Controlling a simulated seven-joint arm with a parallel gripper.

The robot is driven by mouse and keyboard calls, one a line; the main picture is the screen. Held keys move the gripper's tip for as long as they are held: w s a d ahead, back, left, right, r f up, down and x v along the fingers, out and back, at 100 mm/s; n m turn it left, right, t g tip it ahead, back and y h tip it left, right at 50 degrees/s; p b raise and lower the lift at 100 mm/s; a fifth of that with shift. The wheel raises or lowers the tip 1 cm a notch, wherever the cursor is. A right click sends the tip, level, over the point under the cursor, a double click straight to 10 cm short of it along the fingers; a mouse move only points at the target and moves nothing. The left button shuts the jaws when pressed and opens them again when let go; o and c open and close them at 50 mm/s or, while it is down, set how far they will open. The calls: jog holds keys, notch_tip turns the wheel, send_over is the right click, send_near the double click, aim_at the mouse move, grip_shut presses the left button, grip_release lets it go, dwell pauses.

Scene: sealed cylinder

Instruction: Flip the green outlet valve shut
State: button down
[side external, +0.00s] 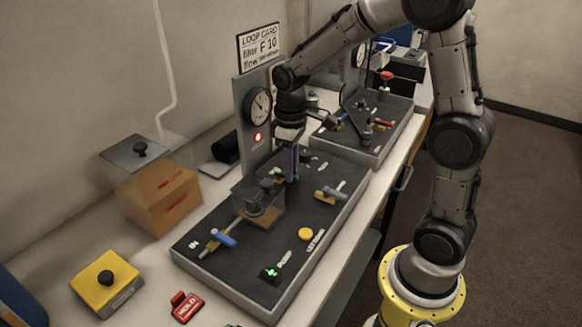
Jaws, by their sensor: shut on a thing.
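The loop panel (318,243) is a dark board with a grey rim on the bench. My gripper (290,176) points straight down at the back part of this panel, behind the clear-walled housing. Its fingers are shut on the green outlet valve (278,173), of which only small green bits show beside the fingertips. The fingers hide most of its handle, so I cannot tell which way the handle lies.
The clear housing (245,191) stands just in front of my gripper. A gauge post (244,105) rises behind-left. A blue-handled valve (223,239), a T-handled valve (331,191) and a yellow button (305,234) sit on the panel. A second panel (385,135) is farther back.

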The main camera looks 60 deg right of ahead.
jog(key=shift+a+m, duration=0.25)
jog(key=shift+m, duration=0.75)
jog(key=c, duration=0.8)
grip_release()
notch_tip(320, 180, up, 14)
jog(key=shift+f, duration=0.1)
